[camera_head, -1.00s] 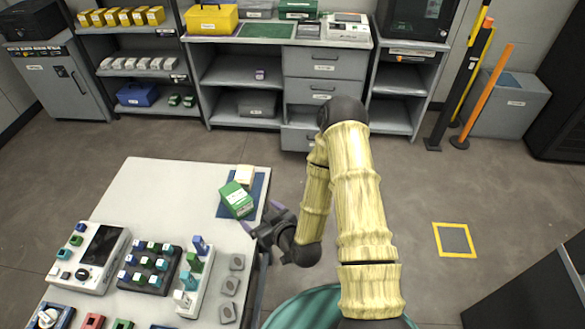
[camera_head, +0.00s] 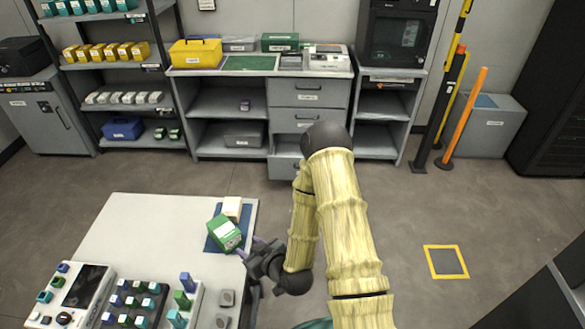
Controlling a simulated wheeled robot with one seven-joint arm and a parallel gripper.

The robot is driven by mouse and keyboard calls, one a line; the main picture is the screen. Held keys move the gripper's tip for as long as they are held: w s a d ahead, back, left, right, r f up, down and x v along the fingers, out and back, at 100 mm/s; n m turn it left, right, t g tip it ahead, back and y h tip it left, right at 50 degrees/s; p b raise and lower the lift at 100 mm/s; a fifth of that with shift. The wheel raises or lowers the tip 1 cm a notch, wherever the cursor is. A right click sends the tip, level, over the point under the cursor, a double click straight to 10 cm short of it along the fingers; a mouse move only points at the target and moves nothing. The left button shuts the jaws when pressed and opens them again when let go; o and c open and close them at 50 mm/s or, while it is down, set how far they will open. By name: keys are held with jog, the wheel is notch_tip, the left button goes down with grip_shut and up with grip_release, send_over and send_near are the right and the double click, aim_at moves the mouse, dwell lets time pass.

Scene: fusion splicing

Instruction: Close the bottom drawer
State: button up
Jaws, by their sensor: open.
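The grey drawer unit stands in the back workbench, with three drawers stacked one above another. The middle drawer (camera_head: 301,124) and top drawer (camera_head: 308,97) look shut. My gripper (camera_head: 247,254) is open, at the right edge of the white table in the foreground, well short of the drawer. Its fingers are close to a green box (camera_head: 225,233); I cannot tell whether they touch it.
The white table (camera_head: 140,225) holds a blue mat, a cream box (camera_head: 232,208) and several devices at the front left. Open floor (camera_head: 400,215) lies between table and workbench. Orange and black posts (camera_head: 464,118) stand at the right.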

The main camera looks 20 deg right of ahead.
jog(key=shift+w+d+r+g, duration=0.15)
jog(key=shift+d+r+g, duration=0.05)
jog(key=shift+r+g, duration=0.2)
jog(key=c, duration=0.4)
jog(key=d+r+g, duration=0.1)
jog(key=d+r+g+h, duration=0.1)
jog(key=shift+d+r+h, duration=0.2)
jog(key=shift+d+h, duration=0.1)
jog(key=shift+d, duration=0.05)
grip_shut()
jog(key=s+d+r+m+g+h, duration=0.2)
jog(key=s+d+r+g, duration=0.1)
jog(key=s+r, duration=0.3)
jog(key=s+d+r+m+g+h, duration=0.2)
jog(key=s+d+r+m+g, duration=0.1)
jog(key=s+r, duration=0.4)
notch_tip(320, 180, up, 2)
jog(key=shift+d+r, duration=0.1)
jog(key=shift+d, duration=0.75)
jog(key=shift+s, duration=0.15)
